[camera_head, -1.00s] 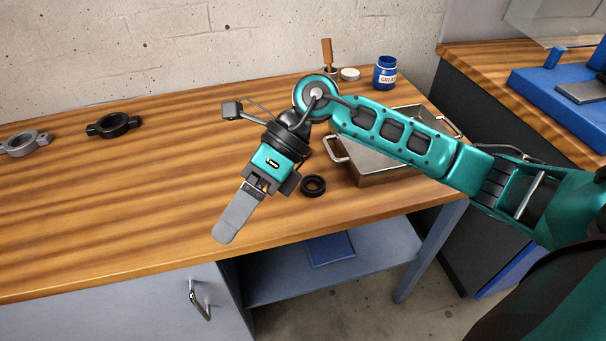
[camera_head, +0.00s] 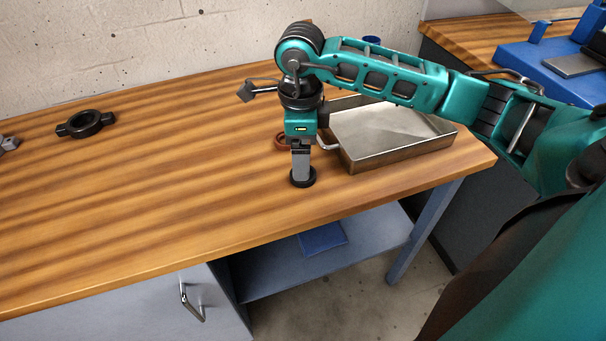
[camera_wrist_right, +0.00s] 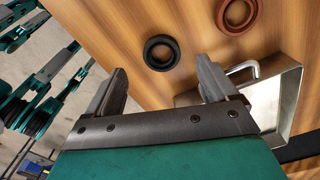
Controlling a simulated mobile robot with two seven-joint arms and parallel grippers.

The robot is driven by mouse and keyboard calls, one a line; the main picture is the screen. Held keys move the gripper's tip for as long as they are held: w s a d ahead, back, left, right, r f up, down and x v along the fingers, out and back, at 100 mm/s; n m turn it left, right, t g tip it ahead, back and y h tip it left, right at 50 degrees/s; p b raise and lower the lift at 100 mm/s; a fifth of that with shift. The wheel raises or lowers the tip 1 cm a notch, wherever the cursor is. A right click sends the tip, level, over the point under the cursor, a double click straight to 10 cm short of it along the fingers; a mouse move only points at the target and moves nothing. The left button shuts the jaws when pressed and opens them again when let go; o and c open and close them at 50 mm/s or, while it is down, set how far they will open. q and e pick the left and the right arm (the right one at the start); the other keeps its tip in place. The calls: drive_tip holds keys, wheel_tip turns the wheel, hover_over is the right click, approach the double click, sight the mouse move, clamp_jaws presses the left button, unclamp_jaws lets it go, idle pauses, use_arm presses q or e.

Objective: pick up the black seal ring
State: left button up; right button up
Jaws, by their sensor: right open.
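The black seal ring (camera_head: 303,178) lies flat on the wooden bench near its front edge. In the right wrist view the black seal ring (camera_wrist_right: 161,52) lies beyond the fingertips, between their lines. My right gripper (camera_head: 301,175) points straight down over the ring, and in the head view its fingers hide part of it. In the right wrist view my right gripper (camera_wrist_right: 163,80) is open and empty, with its fingers spread wide. My left gripper does not show.
A reddish-brown ring (camera_wrist_right: 238,14) lies close by, partly hidden behind my gripper in the head view (camera_head: 281,142). A metal tray (camera_head: 395,158) with handles stands just right of my gripper. A black two-eared part (camera_head: 86,123) lies far left. The bench's left middle is clear.

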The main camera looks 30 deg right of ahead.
drive_tip(key=f, duration=0.5)
drive_tip(key=shift+d+f, duration=0.1)
drive_tip(key=shift+d, duration=0.15)
drive_tip(key=shift+c, duration=0.2)
drive_tip(key=c, duration=1.1)
